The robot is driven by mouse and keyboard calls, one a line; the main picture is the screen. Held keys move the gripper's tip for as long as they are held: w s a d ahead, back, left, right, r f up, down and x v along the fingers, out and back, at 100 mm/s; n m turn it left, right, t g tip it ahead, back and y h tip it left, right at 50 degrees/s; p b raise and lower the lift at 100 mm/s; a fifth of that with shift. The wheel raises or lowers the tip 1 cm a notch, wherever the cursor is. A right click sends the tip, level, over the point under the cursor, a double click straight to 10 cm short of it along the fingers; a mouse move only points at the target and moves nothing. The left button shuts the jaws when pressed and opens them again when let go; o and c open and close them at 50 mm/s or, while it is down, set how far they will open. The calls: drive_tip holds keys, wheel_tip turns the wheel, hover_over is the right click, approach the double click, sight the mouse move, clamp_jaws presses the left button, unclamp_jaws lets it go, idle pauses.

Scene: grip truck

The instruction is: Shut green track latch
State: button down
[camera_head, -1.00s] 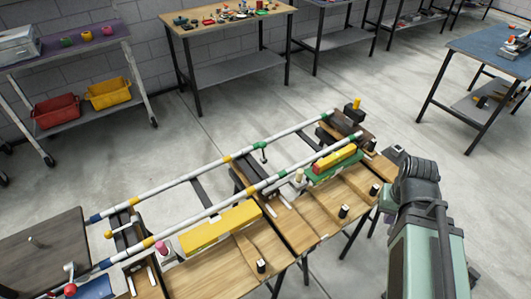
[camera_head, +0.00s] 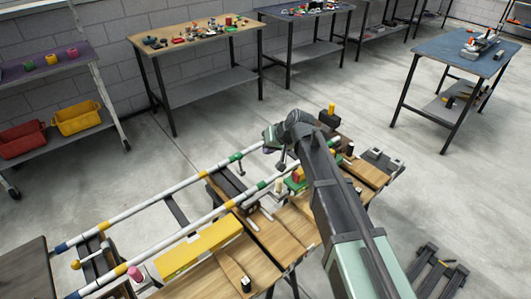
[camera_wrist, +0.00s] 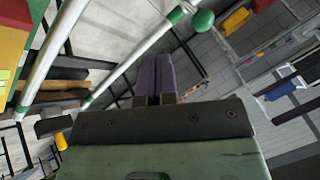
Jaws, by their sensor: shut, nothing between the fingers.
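The green track latch (camera_head: 237,157) is a green collar with a small handle on the far white rail. In the wrist view its green ball knob (camera_wrist: 203,20) is at the top, with a green collar (camera_wrist: 176,15) on the white rail beside it. My gripper (camera_head: 268,147) is to the right of the latch in the head view, by the far rail, and apart from it. In the wrist view its purple fingers (camera_wrist: 154,74) are shut together and empty, below and left of the knob. The exact fingertips are hard to make out in the head view.
The near white rail (camera_head: 180,238) runs parallel to the far one. A yellow block (camera_head: 200,247) lies on the wooden bench (camera_head: 250,262). A black post with a yellow top (camera_head: 330,115) stands at the track's far end. Floor beyond the far rail is clear.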

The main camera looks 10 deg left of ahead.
drive_tip(key=a+f+b, duration=0.4)
drive_tip(key=a+f, duration=0.1)
drive_tip(key=a, duration=0.2)
drive_tip(key=shift+a+f, duration=0.25)
drive_tip(key=shift+f, duration=0.15)
